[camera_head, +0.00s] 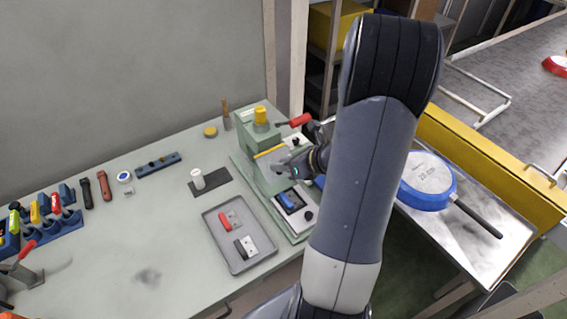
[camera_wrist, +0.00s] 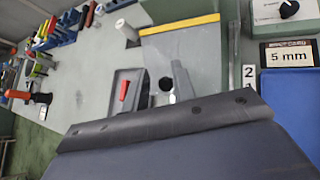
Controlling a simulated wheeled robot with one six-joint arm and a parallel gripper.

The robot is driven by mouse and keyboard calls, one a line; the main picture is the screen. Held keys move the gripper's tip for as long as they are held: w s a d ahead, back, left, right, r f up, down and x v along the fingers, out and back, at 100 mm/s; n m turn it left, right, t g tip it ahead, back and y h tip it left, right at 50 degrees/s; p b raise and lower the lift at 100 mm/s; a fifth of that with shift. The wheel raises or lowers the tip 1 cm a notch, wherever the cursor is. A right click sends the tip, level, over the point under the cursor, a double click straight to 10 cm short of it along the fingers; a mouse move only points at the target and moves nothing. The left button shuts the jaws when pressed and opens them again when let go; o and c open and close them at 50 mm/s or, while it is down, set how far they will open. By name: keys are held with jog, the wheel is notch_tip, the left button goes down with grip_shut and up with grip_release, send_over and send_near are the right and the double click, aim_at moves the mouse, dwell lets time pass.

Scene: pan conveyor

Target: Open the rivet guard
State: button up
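A green rivet press (camera_head: 250,133) stands on the bench, with a yellow cap and a red-handled lever (camera_head: 296,121). A pale guard panel with a yellow upper edge (camera_head: 270,151) is on its front. The panel and its yellow edge also show in the wrist view (camera_wrist: 195,52). The panel looks closed across the press front. My gripper (camera_head: 283,168) is close in front of the panel's lower part; contact cannot be told. In the wrist view a dark part of my arm's end hides most of the lower half.
A grey tray (camera_head: 215,256) with red and black handled pieces lies left of the press. A blue-rimmed pan (camera_head: 427,204) rests on a metal table at right. A "5 mm" card (camera_wrist: 288,54) and a dial stand beside the panel.

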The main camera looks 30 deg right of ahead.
jog(key=v, duration=1)
jog(key=shift+s+d+r, duration=0.2)
jog(key=shift+s+r, duration=0.05)
jog(key=shift+s, duration=0.05)
